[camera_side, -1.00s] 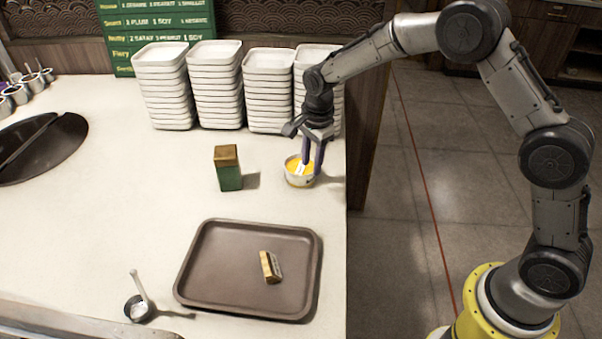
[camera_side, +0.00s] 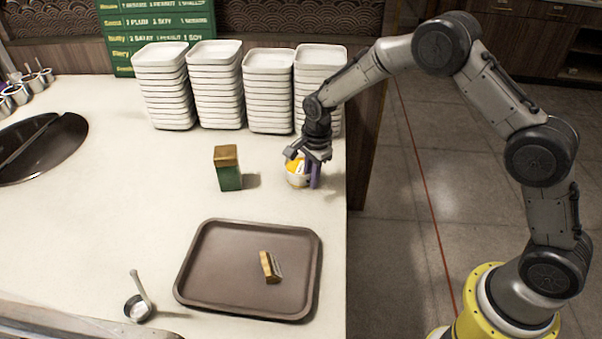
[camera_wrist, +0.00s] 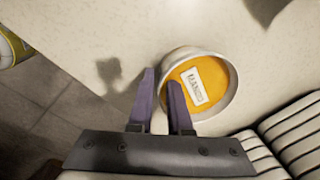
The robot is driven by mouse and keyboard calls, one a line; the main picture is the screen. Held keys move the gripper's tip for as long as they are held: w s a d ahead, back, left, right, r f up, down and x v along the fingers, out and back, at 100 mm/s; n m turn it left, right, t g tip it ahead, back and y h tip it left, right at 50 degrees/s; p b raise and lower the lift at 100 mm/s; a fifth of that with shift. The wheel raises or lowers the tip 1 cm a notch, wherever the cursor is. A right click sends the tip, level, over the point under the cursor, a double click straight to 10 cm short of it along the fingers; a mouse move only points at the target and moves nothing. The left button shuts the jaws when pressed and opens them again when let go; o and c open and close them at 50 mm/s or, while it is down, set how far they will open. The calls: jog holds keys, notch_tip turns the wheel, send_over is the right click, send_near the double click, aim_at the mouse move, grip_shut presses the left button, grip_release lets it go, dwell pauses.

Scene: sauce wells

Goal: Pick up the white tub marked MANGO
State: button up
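The white tub (camera_side: 295,181) with orange sauce stands on the counter near its right edge. In the wrist view the tub (camera_wrist: 197,84) shows a white label reading MANGO on the sauce. My gripper (camera_side: 311,184) is low at the tub's right side and partly hides it. In the wrist view my gripper (camera_wrist: 160,76) has its two purple fingers apart. One finger overlaps the tub's near left rim, and the other is outside the tub on the left. I cannot tell whether either finger touches the wall.
A green block with a wooden top (camera_side: 228,170) stands left of the tub. Stacks of white dishes (camera_side: 268,95) stand close behind. A brown tray (camera_side: 220,290) holding a small wooden piece (camera_side: 270,267) lies in front. A small ladle (camera_side: 138,308) lies at front left.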

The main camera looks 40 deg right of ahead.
grip_shut()
jog(key=shift+r, duration=0.15)
dwell(1.2)
